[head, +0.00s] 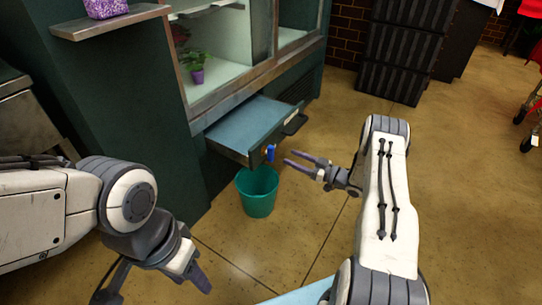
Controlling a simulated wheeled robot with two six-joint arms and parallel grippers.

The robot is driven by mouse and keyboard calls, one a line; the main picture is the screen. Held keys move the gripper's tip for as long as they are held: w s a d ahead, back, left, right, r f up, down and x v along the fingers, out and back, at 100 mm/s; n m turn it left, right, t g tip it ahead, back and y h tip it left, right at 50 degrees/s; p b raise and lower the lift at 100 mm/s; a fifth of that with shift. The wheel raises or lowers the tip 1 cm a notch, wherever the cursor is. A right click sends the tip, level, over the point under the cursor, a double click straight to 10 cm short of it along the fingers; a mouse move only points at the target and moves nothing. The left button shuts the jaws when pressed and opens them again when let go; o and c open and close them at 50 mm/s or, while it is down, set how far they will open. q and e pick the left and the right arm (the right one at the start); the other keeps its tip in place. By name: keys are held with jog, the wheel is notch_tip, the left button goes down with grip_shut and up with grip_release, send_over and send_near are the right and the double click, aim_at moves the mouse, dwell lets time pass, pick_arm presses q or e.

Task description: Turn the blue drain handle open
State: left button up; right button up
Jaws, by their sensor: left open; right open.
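The blue drain handle (270,152) sits at the front corner of a pulled-out metal drawer tray (246,123) under the glass-fronted cabinet. A teal bucket (258,193) stands on the floor below it. My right gripper (299,163) is open and empty, with its purple-grey fingers pointing left toward the handle. The fingertips appear just right of the handle and a little lower; I cannot tell whether they touch it. My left gripper (160,290) is open and empty at the lower left, far from the handle.
A potted plant (197,75) stands inside the cabinet. A shelf (108,22) with a purple pot juts out at the upper left. Black stacked crates (405,50) stand at the back. A red cart is at the far right.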

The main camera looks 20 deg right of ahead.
aim_at(273, 150)
jog(key=b+x, duration=0.3)
jog(key=x, duration=0.5)
jog(key=shift+w+a, duration=0.6)
jog(key=shift+w, duration=0.15)
jog(key=shift+r, duration=0.1)
grip_shut()
